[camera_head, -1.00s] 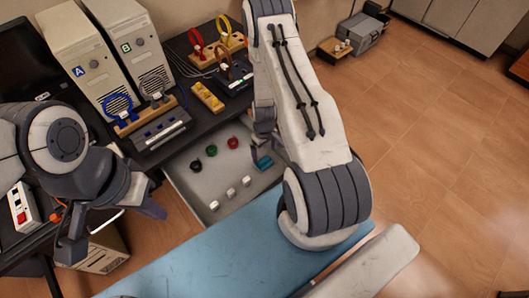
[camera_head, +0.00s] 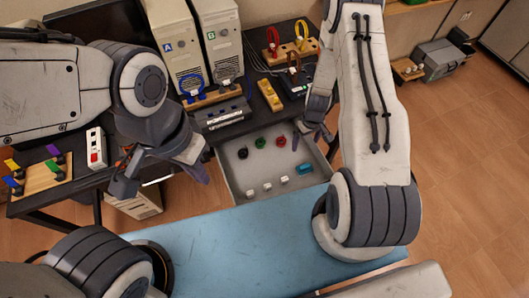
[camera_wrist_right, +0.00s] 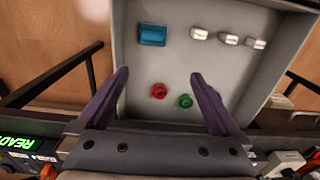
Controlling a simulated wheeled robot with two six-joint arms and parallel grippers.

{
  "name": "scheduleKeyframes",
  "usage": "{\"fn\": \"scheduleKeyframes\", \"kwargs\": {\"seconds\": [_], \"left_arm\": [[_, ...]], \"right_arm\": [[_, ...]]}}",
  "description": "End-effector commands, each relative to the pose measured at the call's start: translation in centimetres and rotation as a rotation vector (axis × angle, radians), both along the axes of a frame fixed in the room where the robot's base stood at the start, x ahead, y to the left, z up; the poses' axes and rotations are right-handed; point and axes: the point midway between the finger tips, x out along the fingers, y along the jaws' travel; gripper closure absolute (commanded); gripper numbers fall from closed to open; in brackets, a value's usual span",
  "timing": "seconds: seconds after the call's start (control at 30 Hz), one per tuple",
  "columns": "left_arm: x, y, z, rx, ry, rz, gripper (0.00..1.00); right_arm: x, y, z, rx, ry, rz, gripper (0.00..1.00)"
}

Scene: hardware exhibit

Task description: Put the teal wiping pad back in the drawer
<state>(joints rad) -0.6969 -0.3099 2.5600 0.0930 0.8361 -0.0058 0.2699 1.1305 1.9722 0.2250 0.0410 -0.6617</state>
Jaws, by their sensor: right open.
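The teal wiping pad (camera_head: 305,169) lies on the floor of the open grey drawer (camera_head: 236,178), near its right wall in the head view. The right wrist view shows the pad (camera_wrist_right: 152,35) lying flat and free of the fingers. My right gripper (camera_head: 310,136) is above the drawer, over its back part. My left gripper (camera_head: 158,178) hangs left of the drawer, with fingers apart and empty.
The drawer also holds black, green and red round parts (camera_head: 260,142) and several white blocks (camera_head: 267,187). A blue surface (camera_head: 230,240) lies in front. Two computer towers (camera_head: 218,40) and cable racks stand on the dark bench behind.

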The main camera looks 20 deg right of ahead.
Motion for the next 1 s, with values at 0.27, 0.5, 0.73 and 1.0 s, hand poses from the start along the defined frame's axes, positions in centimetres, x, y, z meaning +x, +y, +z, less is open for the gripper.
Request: {"fn": "scheduleKeyframes", "kwargs": {"seconds": [0.27, 0.5, 0.73, 1.0], "left_arm": [[0.0, 0.0, 0.0, 0.000, 0.000, 0.000, 1.00], [0.0, 0.0, 0.0, 0.000, 0.000, 0.000, 1.00], [0.0, 0.0, 0.0, 0.000, 0.000, 0.000, 1.00], [0.0, 0.0, 0.0, 0.000, 0.000, 0.000, 1.00]], "right_arm": [[1.5, 12.3, 15.5, 0.041, -0.035, 0.162, 0.00], [-6.0, 21.0, 26.8, 0.070, -0.034, 0.304, 0.00], [-15.6, 23.7, 33.2, 0.081, -0.029, 0.422, 0.00], [-20.6, 23.1, 35.1, 0.078, -0.022, 0.475, 0.00]]}}
